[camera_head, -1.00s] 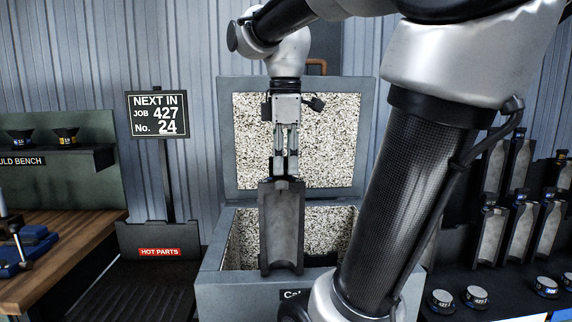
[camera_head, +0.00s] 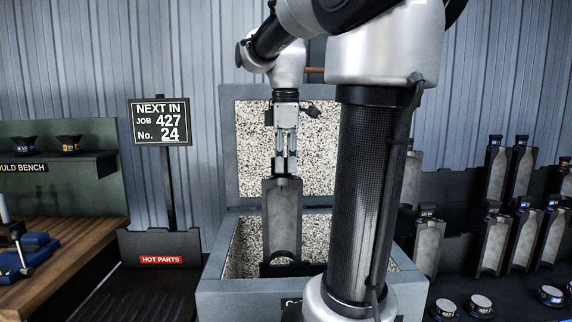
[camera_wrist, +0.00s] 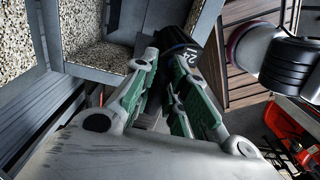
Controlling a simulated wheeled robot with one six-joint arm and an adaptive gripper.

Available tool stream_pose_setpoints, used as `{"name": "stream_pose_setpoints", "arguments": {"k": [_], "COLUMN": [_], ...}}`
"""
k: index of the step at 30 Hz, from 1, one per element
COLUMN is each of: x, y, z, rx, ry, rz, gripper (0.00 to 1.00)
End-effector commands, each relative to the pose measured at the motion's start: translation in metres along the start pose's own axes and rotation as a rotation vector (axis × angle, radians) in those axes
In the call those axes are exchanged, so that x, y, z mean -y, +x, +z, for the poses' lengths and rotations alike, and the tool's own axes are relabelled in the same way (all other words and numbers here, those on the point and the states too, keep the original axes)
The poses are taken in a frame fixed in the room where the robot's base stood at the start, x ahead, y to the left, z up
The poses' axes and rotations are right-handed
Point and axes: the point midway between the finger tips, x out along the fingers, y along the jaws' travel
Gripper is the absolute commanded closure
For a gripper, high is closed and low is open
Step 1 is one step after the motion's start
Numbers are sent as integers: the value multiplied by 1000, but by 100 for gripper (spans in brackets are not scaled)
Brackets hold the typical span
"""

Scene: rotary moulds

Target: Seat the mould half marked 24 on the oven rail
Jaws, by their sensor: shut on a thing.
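A tall grey mould half (camera_head: 283,205) hangs upright below my gripper (camera_head: 285,168) in the head view. My gripper is shut on its upper end. The mould half is over the open oven (camera_head: 215,285), with its lower end just behind or at a dark bar (camera_head: 290,269), seemingly the rail; contact cannot be told. In the wrist view my gripper's green-padded fingers (camera_wrist: 165,88) close on the mould half's dark neck (camera_wrist: 183,52), which bears a partly hidden white mark. My own arm covers the oven's right front.
The oven lid (camera_head: 240,150) stands open behind the mould half. A sign (camera_head: 160,121) reads job 427, No. 24. A hot parts tray (camera_head: 135,265) and a wooden bench (camera_head: 80,250) are left. Several mould halves (camera_head: 497,245) stand in a rack at right.

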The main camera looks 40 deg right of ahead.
Motion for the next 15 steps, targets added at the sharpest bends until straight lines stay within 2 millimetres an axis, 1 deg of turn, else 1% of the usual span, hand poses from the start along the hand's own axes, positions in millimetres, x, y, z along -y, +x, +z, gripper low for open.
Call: {"name": "stream_pose_setpoints", "arguments": {"k": [1, 15], "x": [-5, -42], "y": [-2, -2], "z": [0, 0], "rx": [0, 0], "ry": [1, 0], "rz": [5, 5], "gripper": [100, 100]}}
